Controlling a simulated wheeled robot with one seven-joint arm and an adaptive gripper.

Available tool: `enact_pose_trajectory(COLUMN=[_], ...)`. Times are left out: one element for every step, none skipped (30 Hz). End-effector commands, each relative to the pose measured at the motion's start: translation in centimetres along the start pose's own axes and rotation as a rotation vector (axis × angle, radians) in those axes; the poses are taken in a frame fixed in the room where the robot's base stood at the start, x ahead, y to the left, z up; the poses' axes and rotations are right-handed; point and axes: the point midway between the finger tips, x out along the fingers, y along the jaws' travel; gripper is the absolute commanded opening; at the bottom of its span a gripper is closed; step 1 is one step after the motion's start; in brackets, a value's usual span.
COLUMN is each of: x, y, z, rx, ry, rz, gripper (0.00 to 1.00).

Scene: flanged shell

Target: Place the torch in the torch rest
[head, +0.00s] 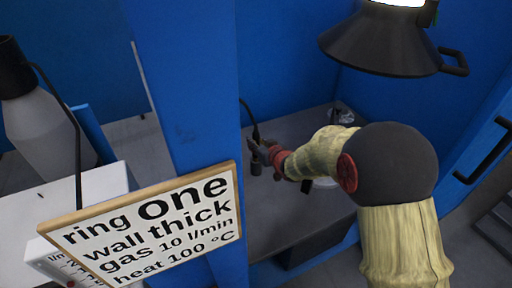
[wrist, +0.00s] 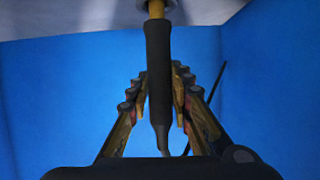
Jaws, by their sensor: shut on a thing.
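The torch (wrist: 158,75) shows in the wrist view as a dark, slim handle with a brass-coloured collar at the top and a narrow tip at the bottom. My gripper (wrist: 160,105) has its fingers closed in on both sides of it and holds it. In the head view my gripper (head: 264,152) is small and dark, above the grey bench (head: 285,225) just right of the blue post. A thin black cable rises from beside it. I cannot make out the torch rest for certain; a small dark upright thing (head: 256,167) stands close by my gripper.
A blue post (head: 195,90) and a framed sign (head: 150,225) stand left of the bench. A small item (head: 345,117) lies at the bench's back. Blue walls enclose the bench. My arm hides part of its right side.

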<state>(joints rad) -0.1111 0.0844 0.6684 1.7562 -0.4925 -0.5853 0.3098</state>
Motion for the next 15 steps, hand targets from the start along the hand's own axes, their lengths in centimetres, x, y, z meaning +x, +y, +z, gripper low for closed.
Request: enact_pose_trajectory(x=[0.31,0.36,0.38,0.36,0.34,0.32,0.32,0.31,0.32,0.34,0.37,0.42,0.46,0.47,0.44], y=[0.03,0.03,0.03,0.03,0.03,0.03,0.03,0.03,0.03,0.03,0.03,0.03,0.02,0.02,0.02], z=[0.56,0.67,0.69,0.64,0.58,0.54,0.54,0.54,0.55,0.60,0.68,0.82,0.92,1.06,1.00], rx=[0.000,0.000,0.000,-0.001,-0.001,-0.001,-0.001,-0.001,-0.001,-0.001,-0.001,-0.001,-0.001,0.000,0.000], ry=[0.003,0.003,0.004,0.004,0.005,0.005,0.004,0.004,0.004,0.004,0.004,0.004,0.004,0.002,0.002], rz=[0.000,0.000,0.000,0.000,0.000,0.000,0.000,0.000,0.000,0.000,0.000,0.000,0.000,0.000,0.000], gripper=[0.00,0.00,0.00,0.00,0.00,0.00,0.00,0.00,0.00,0.00,0.00,0.00,0.00,0.22,0.24])
